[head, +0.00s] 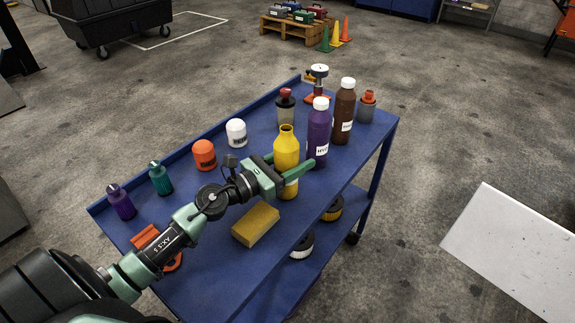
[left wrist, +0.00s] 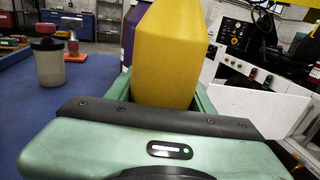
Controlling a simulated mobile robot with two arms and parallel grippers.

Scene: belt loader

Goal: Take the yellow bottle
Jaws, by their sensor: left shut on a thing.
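The yellow bottle (head: 286,147) is upright over the blue cart's top shelf, among other bottles. I cannot tell whether its base touches the shelf. My left gripper (head: 290,163) reaches in from the left and is shut on it, with one green finger on each side. Part of the bottle's lower body is hidden by the gripper. In the left wrist view the yellow bottle (left wrist: 172,55) fills the space between the fingers of the left gripper (left wrist: 163,92). My right gripper is not in view.
A purple bottle (head: 318,140) stands close right of the yellow one, with a brown bottle (head: 343,115) behind. A grey jar with a red top (head: 285,108) is behind. A yellow sponge-like block (head: 256,224) lies in front. A white panel (head: 515,240) is at right.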

